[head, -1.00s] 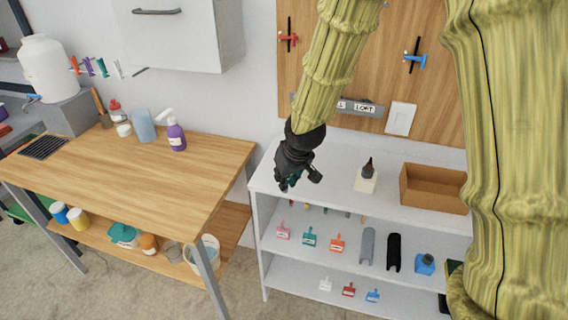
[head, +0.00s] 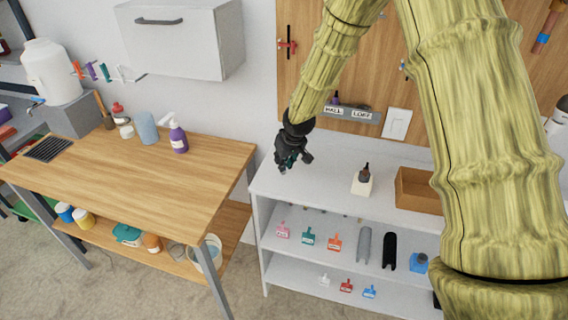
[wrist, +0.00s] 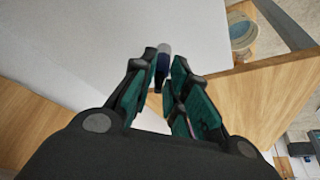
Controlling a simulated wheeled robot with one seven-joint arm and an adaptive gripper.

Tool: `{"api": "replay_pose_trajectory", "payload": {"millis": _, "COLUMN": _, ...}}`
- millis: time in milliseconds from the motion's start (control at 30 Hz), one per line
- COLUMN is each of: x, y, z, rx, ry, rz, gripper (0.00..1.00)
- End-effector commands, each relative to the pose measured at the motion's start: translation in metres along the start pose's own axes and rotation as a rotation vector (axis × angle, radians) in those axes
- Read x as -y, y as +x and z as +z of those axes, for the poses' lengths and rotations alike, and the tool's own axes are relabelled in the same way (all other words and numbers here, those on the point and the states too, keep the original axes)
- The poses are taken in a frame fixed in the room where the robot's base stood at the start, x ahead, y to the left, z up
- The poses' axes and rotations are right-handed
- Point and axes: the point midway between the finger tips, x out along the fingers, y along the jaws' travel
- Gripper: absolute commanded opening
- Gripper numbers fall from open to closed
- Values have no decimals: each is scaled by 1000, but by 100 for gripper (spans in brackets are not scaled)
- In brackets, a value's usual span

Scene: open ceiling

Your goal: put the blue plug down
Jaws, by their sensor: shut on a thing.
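My gripper (head: 286,164) is at the left end of the white shelf unit's top (head: 322,176) in the head view. In the wrist view its fingers (wrist: 166,72) are shut on the blue plug (wrist: 162,64), a small dark blue piece with a pale grey end showing beyond the fingertips. Most of the plug is hidden between the teal finger pads. In the head view the plug is too small and covered to make out. I cannot tell whether it touches the shelf top.
A dark bottle on a pale block (head: 363,178) and an open brown box (head: 418,190) stand on the shelf top. Bare shelf top lies between the gripper and the block. A wooden table (head: 130,190) stands at left, with a purple spray bottle (head: 178,138).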

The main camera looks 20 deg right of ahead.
Motion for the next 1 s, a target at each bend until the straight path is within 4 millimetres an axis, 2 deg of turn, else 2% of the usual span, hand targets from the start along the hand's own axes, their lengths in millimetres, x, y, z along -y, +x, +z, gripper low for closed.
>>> {"api": "replay_pose_trajectory", "payload": {"millis": 267, "x": 0, "y": 20, "z": 8, "rx": 0, "ry": 1, "rz": 1, "gripper": 3}}
{"api": "replay_pose_trajectory", "payload": {"millis": 733, "x": 0, "y": 25, "z": 11, "rx": -1, "ry": 0, "rz": 0, "gripper": 3}}
{"api": "replay_pose_trajectory", "payload": {"millis": 767, "x": 0, "y": 24, "z": 10, "rx": -1, "ry": 0, "rz": 0, "gripper": 22}}
{"api": "replay_pose_trajectory", "payload": {"millis": 833, "x": 0, "y": 24, "z": 10, "rx": -1, "ry": 0, "rz": 0, "gripper": 34}}
{"api": "replay_pose_trajectory", "payload": {"millis": 867, "x": 0, "y": 24, "z": 10, "rx": -1, "ry": 0, "rz": 0, "gripper": 38}}
{"api": "replay_pose_trajectory", "payload": {"millis": 1000, "x": 0, "y": 24, "z": 10, "rx": -1, "ry": 0, "rz": 0, "gripper": 38}}
